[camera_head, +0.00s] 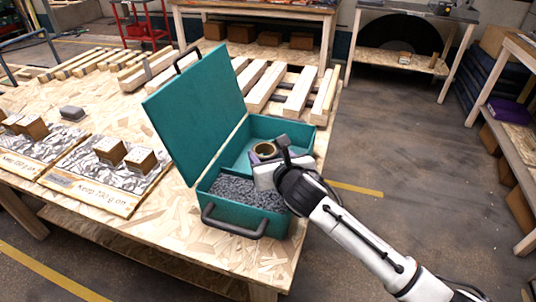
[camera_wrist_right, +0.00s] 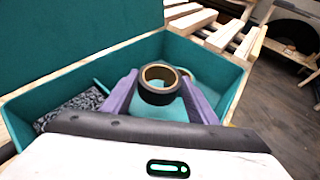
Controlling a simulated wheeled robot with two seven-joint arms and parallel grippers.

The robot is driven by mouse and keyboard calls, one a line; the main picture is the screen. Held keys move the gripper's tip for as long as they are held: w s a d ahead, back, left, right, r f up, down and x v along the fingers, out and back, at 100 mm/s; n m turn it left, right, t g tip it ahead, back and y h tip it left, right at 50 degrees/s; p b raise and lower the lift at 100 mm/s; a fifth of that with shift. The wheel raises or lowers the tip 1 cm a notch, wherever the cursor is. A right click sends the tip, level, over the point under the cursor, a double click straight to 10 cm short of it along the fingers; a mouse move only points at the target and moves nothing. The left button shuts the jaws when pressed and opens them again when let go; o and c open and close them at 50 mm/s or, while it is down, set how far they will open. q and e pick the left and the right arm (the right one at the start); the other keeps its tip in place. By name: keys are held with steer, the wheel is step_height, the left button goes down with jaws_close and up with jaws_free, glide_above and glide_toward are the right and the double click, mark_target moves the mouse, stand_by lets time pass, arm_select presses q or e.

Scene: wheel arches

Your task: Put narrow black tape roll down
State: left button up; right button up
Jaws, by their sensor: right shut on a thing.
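The narrow black tape roll (camera_wrist_right: 160,92) has a black outside and a tan inner core. My right gripper (camera_wrist_right: 157,88) is shut on it, with a purple finger on each side. In the head view the roll (camera_head: 265,149) shows at the right gripper (camera_head: 262,152), over the case's rear compartment (camera_head: 297,129). My left gripper is not in view.
The case's front compartment holds grey granules (camera_head: 246,191). Its lid (camera_head: 200,112) stands open at the left. Foil-covered boards (camera_head: 113,174) with small boxes lie left on the wooden table (camera_head: 165,235). A wooden pallet (camera_head: 268,86) lies behind the case.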

steer(key=shift+f, duration=0.6)
steer(key=o, duration=1)
steer(key=shift+o, duration=0.2)
steer(key=shift+r, duration=0.15)
steer(key=shift+r, duration=0.35)
steer(key=p+v, duration=0.1)
steer(key=v, duration=1.1)
steer(key=shift+r, duration=0.2)
